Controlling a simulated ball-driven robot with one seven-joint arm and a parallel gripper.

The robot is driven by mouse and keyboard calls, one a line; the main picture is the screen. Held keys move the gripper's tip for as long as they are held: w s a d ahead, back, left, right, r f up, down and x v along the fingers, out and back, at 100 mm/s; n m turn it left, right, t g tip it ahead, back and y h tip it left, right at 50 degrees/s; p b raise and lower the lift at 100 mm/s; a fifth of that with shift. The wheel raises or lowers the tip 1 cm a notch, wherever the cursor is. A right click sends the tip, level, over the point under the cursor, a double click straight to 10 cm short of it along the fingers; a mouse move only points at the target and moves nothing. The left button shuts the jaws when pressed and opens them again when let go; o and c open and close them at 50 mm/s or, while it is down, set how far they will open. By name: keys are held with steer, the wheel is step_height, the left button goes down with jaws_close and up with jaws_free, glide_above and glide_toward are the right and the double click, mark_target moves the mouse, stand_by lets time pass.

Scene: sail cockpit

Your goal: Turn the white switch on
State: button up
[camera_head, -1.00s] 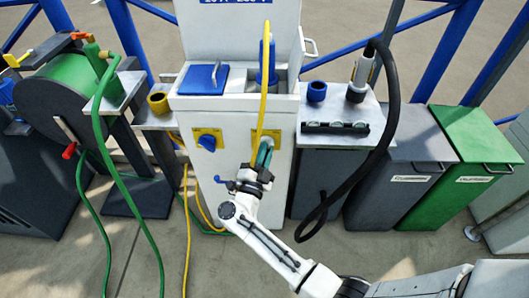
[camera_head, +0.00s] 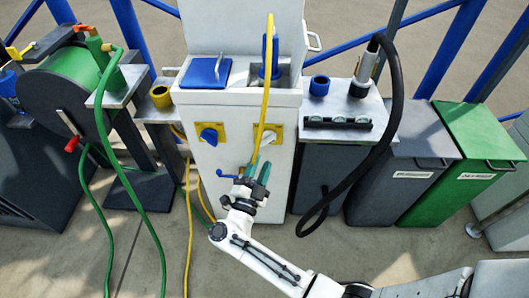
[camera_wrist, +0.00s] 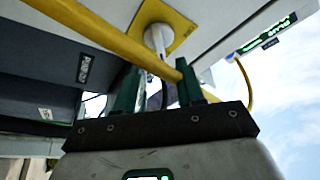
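The white switch (camera_head: 269,136) sits on a yellow plate on the front of the white cabinet (camera_head: 225,180), and a yellow cable (camera_head: 265,90) hangs partly in front of it. In the wrist view the switch (camera_wrist: 157,38) is a round white knob ahead of the fingers. I cannot tell its setting. My gripper (camera_head: 257,171) is just below the switch, its green fingers pointing up at the cabinet. In the wrist view its fingers (camera_wrist: 160,78) stand apart with nothing gripped. The yellow cable (camera_wrist: 110,35) crosses close to the fingers; whether it touches them is unclear.
A blue switch (camera_head: 209,136) on another yellow plate is to the left. A green hose (camera_head: 128,180) and reel (camera_head: 70,75) stand further left. A black hose (camera_head: 392,110) loops down at the right, near grey (camera_head: 395,185) and green (camera_head: 470,160) bins.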

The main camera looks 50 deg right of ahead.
steer(key=shift+v, duration=2.2)
